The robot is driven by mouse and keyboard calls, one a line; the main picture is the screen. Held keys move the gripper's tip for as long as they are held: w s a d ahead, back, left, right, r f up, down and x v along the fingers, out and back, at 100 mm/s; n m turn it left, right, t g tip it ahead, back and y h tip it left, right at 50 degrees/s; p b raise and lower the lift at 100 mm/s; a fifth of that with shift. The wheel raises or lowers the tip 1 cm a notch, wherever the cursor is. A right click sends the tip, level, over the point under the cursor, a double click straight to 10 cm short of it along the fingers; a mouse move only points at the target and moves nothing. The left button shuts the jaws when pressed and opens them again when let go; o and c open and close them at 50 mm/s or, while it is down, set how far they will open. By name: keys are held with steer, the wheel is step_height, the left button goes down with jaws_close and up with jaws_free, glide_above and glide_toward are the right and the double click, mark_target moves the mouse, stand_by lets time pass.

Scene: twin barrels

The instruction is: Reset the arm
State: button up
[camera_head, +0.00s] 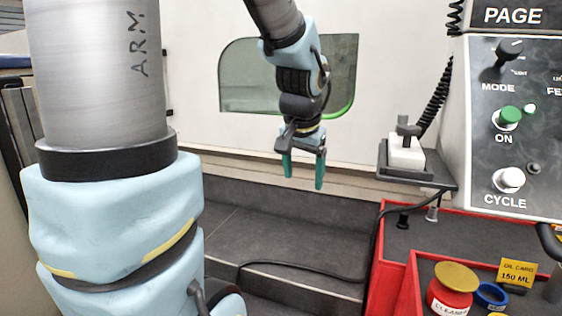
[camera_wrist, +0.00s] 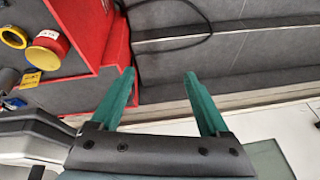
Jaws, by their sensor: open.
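My gripper (camera_head: 304,170) hangs fingers down from my arm in the middle of the head view, in front of a white machine wall with a window. Its two green fingers are apart with nothing between them. The wrist view also shows the open gripper (camera_wrist: 162,82), with a grey ledge beyond the fingers. The fingers appear clear of everything around them. My large grey and light-blue arm links fill the left of the head view and hide what is behind them.
At right are a control panel (camera_head: 520,120) with knobs and buttons, a small shelf (camera_head: 430,178) bearing a white block with a coiled cord, and a red-edged cabinet (camera_head: 398,250). A red container (camera_head: 450,297) with a yellow lid stands there. A black cable (camera_head: 300,266) crosses the grey ledge (camera_head: 290,225).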

steer(key=s+a+f+n+g, duration=0.2)
steer(key=s+a+f+n, duration=0.3)
steer(key=a+f, duration=0.6)
step_height(320, 180, down, 10)
steer(key=s+b, duration=0.1)
steer(key=b, duration=0.9)
steer(key=shift+s+a+g+y, duration=0.25)
steer(key=shift+g+y, duration=0.05)
steer(key=shift+g, duration=0.1)
steer(key=shift+r, duration=0.15)
